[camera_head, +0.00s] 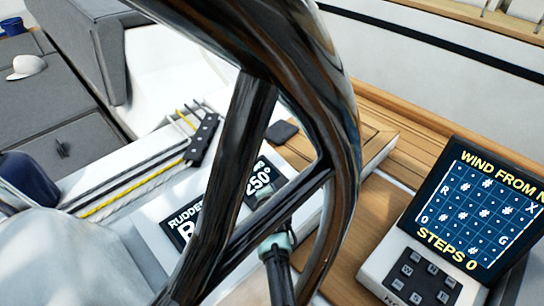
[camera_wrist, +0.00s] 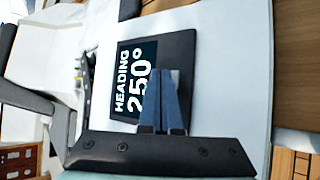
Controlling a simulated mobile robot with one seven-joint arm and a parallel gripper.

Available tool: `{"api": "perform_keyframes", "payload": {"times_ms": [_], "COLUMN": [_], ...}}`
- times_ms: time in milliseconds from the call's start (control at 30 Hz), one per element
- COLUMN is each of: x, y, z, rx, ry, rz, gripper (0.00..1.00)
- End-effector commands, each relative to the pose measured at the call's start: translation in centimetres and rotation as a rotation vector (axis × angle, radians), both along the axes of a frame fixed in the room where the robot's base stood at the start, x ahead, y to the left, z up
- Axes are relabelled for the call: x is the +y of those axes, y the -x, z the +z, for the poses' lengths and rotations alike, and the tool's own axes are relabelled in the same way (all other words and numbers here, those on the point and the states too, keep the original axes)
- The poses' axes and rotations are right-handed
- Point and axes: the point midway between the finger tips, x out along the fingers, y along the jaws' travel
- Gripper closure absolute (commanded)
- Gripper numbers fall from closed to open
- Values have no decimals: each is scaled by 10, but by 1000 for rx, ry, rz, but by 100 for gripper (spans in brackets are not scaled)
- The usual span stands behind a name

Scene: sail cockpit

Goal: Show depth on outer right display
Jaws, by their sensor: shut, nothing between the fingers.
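In the wrist view a black-framed display (camera_wrist: 186,50) on a white panel reads HEADING 250°, its text turned sideways. My gripper (camera_wrist: 170,78) is shut and empty, its blue fingers together in front of this display and covering part of it. Whether the tips touch it cannot be told. In the head view the display reading 250° (camera_head: 262,178) is partly hidden by the wheel. A rudder display (camera_head: 178,228) shows to its left, its value mostly hidden. My arm's end, with a teal ring, shows behind the wheel; its fingertips are unclear there. No visible display reads depth.
A large dark steering wheel (camera_head: 338,130) fills the middle of the head view, before the displays. A tilted screen (camera_head: 485,215) reading WIND FROM N and STEPS 0, with a keypad (camera_head: 420,280), stands at right. Rope clutches (camera_head: 203,138) with lines lie left.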

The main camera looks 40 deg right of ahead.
Motion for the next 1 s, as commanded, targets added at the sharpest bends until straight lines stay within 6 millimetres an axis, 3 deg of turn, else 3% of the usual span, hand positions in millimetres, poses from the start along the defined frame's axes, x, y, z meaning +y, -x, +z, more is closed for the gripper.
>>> {"api": "perform_keyframes", "payload": {"times_ms": [1000], "x": [0], "y": [-2], "z": [-9], "rx": [1], "ry": [1], "rz": [1], "gripper": [100]}}
